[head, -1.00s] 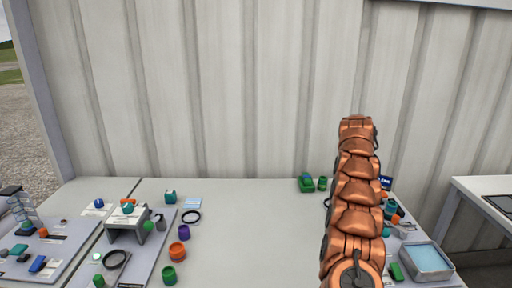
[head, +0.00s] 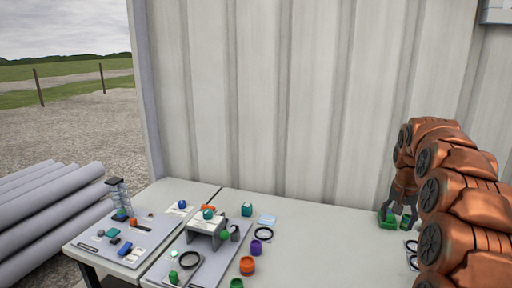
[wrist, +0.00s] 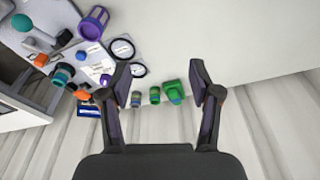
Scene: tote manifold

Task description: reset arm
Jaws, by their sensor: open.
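My copper-coloured arm stands at the right of the head view and bends down to the table near the wall. My gripper (wrist: 161,82) is open and empty in the wrist view, its two dark fingers spread apart. A green block-like part (wrist: 175,92) shows between and beyond the fingers, with small green cylinders (wrist: 154,95) beside it. In the head view my gripper (head: 398,211) is partly hidden by the arm and is close to the green part (head: 387,219). I cannot tell whether it touches.
The white table (head: 316,240) is clear in its middle. At its left are boards with small parts, a grey stand (head: 207,229), an orange ring part (head: 247,265) and a black ring (head: 264,233). The ribbed wall (head: 290,110) closes the back. Grey pipes (head: 55,205) lie outside at left.

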